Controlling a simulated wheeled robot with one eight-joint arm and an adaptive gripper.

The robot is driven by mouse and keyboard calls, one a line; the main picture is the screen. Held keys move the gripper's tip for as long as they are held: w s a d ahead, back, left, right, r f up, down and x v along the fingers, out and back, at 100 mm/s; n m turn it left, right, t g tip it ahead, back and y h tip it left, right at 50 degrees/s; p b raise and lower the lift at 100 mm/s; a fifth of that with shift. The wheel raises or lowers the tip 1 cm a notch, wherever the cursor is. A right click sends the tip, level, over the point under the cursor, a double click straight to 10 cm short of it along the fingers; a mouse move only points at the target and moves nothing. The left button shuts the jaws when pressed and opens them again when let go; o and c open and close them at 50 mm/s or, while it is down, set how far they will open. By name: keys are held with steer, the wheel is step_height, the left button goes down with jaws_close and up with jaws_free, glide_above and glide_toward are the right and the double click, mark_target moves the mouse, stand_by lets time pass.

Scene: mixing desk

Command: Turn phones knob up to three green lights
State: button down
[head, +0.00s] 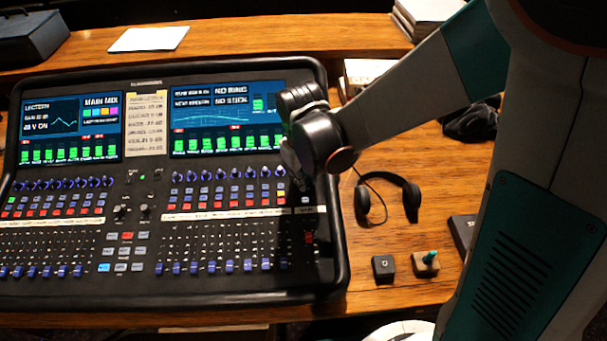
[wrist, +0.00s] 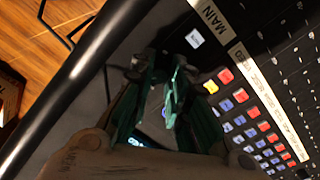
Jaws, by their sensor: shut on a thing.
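The mixing desk (head: 335,235) lies on the wooden table. My gripper (head: 293,163) reaches down over its right end, just below the right screen. The wrist view also shows my gripper (wrist: 162,72), its teal fingers pointing at the dark panel beside the strip marked MAIN (wrist: 210,14). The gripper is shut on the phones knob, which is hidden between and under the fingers. I cannot make out the knob's pointer or its green lights in either view.
Headphones (head: 411,196) lie right of the desk. A small dark box (head: 383,268) and a beige switch box with a green lever (head: 426,263) stand near the front. Coloured buttons (wrist: 240,95) run close beside the fingers. A white paper (head: 149,39) lies behind.

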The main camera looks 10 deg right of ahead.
stand_by(0.4)
steer(key=c, duration=1.5)
jaws_free()
